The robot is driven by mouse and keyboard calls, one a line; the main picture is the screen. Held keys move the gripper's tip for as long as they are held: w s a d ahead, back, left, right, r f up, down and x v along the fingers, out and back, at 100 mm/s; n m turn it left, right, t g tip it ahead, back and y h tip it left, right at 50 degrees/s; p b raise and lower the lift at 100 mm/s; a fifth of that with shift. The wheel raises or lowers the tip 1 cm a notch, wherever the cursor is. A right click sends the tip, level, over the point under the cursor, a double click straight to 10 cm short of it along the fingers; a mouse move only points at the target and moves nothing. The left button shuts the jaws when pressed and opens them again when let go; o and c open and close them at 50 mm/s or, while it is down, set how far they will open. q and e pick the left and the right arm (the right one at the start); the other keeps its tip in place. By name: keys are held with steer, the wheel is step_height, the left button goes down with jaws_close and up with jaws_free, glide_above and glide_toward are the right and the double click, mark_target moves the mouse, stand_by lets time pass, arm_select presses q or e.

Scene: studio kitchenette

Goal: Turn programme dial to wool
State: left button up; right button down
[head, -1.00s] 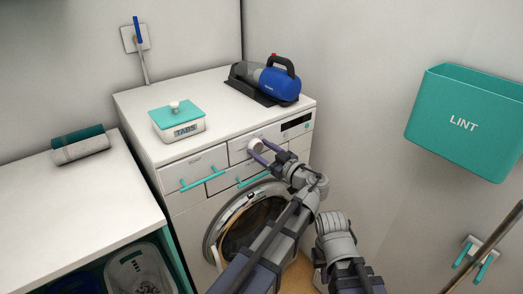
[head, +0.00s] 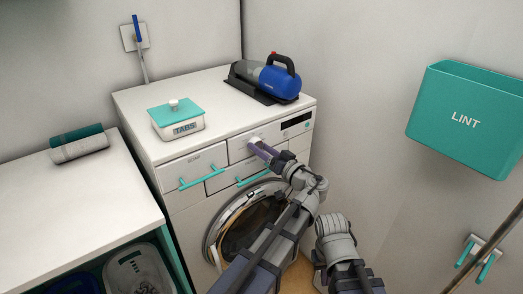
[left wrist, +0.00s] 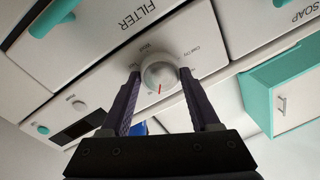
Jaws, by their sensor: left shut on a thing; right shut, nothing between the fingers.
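The white round programme dial (left wrist: 158,74) is on the front panel of the washing machine (head: 190,215). In the left wrist view it carries a red mark that points down the picture, toward my gripper's palm. Small labels surround it, seen turned over and too small to read surely. My left gripper (head: 256,146) is at the dial, its two purple fingers on either side, shut on it. In the head view the fingers hide most of the dial. My right arm shows at the bottom of the head view, but its gripper fingers are not visible.
A teal-lidded tabs box (head: 178,122) and a blue hand vacuum (head: 279,83) stand on the machine's top. A teal lint bin (head: 465,120) hangs on the right wall. A white counter (head: 75,205) is at left.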

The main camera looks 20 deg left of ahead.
arm_select(q)
steer(key=m, duration=0.4)
steer(key=m+t, duration=0.1)
steer(key=m, duration=0.2)
steer(key=shift+f+m+b, duration=0.1)
steer(key=shift+m+b, duration=0.25)
steer(key=shift+m, duration=0.05)
steer(key=m, duration=0.4)
steer(key=m+h, duration=0.1)
steer(key=m, duration=0.2)
steer(key=shift+s+m+t, duration=0.1)
steer(key=shift+m+t, duration=0.2)
steer(key=shift+m, duration=0.1)
steer(key=m, duration=0.4)
steer(key=shift+a, duration=0.1)
steer(key=m, duration=0.3)
steer(key=shift+m+h+p, duration=0.35)
steer(key=shift+m+h, duration=0.05)
steer(key=m+p, duration=0.1)
steer(key=m, duration=0.5)
steer(key=shift+s+m, duration=0.1)
steer(key=shift+m, duration=0.3)
steer(key=o, duration=1.4)
steer(key=shift+c, duration=0.2)
